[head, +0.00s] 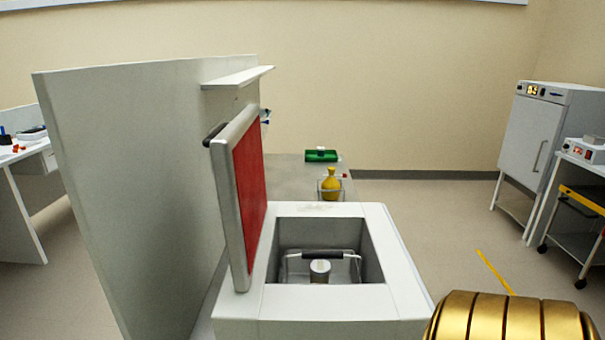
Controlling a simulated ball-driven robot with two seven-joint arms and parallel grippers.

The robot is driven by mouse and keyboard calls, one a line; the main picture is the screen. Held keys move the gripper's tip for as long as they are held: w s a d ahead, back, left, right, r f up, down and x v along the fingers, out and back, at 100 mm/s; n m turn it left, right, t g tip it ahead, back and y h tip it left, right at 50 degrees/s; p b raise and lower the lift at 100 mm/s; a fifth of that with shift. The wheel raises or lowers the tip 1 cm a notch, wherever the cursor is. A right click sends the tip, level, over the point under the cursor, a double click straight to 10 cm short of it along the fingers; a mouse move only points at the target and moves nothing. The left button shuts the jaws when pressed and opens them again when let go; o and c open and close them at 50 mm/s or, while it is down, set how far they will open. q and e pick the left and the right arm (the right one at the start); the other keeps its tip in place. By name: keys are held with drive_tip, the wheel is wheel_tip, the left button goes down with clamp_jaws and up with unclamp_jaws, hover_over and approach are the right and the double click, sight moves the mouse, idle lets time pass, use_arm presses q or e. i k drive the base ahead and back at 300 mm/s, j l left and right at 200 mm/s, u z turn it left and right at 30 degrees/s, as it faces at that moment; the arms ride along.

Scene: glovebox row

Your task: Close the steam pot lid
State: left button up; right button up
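The steam pot (320,300) is a white box with a square well, in the lower middle of the head view. Its lid (238,200) stands open, nearly upright on the left side of the well, with a red inner face and a grey edge. A dark handle (213,134) shows at the lid's outer upper left. Inside the well is a metal basket (340,262) with a dark-gripped bail handle and a small light cylinder. Neither of my grippers shows; only a gold segment, likely part of my arm, is at the lower right.
A tall grey partition (140,170) stands close on the lid's left. A white cabinet (545,145) and a wheeled cart (580,215) stand at the right. Open floor lies between.

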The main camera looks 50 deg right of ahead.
sight(236, 146)
drive_tip(key=i+j+z, duration=0.1)
drive_tip(key=i+z, duration=0.15)
drive_tip(key=z, duration=0.2)
drive_tip(key=i+j+z, duration=0.2)
drive_tip(key=z, duration=0.25)
drive_tip(key=i+j+z, duration=0.15)
drive_tip(key=z, duration=0.3)
drive_tip(key=i+j+z, duration=0.1)
drive_tip(key=j+z, duration=0.35)
drive_tip(key=i+j+z, duration=0.1)
drive_tip(key=j+z, duration=0.2)
drive_tip(key=z, duration=0.15)
drive_tip(key=k+l+z, duration=0.1)
drive_tip(key=k+z, duration=0.15)
drive_tip(key=k, duration=0.2)
drive_tip(key=k+l+z, duration=0.2)
drive_tip(key=k, duration=0.25)
drive_tip(key=k+l+z, duration=0.25)
drive_tip(key=k, duration=0.15)
